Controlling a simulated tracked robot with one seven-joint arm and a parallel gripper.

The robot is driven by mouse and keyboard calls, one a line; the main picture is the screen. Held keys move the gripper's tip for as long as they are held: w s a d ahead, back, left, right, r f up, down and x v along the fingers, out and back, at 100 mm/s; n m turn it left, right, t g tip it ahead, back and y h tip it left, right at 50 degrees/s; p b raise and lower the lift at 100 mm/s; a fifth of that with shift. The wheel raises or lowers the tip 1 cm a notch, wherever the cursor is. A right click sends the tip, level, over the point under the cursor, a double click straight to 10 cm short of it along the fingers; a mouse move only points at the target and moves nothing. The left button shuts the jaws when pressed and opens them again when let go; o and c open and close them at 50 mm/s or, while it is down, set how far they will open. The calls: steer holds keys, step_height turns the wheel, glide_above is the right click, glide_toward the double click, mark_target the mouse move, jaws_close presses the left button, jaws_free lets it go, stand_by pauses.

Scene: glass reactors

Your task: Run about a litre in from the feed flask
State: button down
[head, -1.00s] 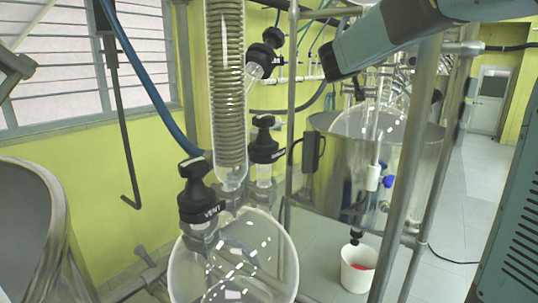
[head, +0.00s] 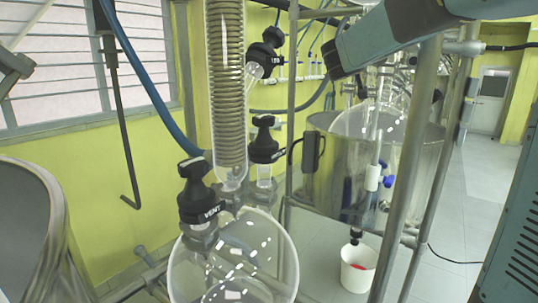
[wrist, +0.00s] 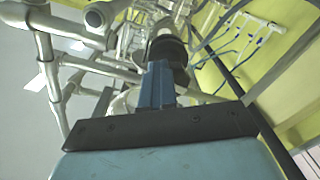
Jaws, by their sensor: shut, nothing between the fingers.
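A clear round flask (head: 235,262) stands low at the centre of the head view, under a coiled glass condenser (head: 227,100). A black valve knob marked VENT (head: 200,200) sits at its left neck. A second black knob (head: 265,140) is on the neck to the right, and a third (head: 265,55) is higher up with a label I cannot read. I cannot tell which vessel is the feed flask. My gripper (wrist: 157,82) is shut and empty in the wrist view. A black knob (wrist: 168,48) lies just beyond its fingertips; contact is unclear.
A steel vessel (head: 340,165) with glassware above stands in a pipe frame at right, a white bucket (head: 355,280) below it. A steel drum (head: 30,230) is at lower left. A blue hose (head: 150,90) hangs by the window. Open floor lies at far right.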

steer(key=s, duration=0.1)
steer(key=s+a, duration=0.1)
steer(key=s, duration=0.2)
steer(key=shift+s+a+f, duration=0.35)
steer(key=shift+a+f, duration=0.05)
steer(key=shift+a, duration=0.1)
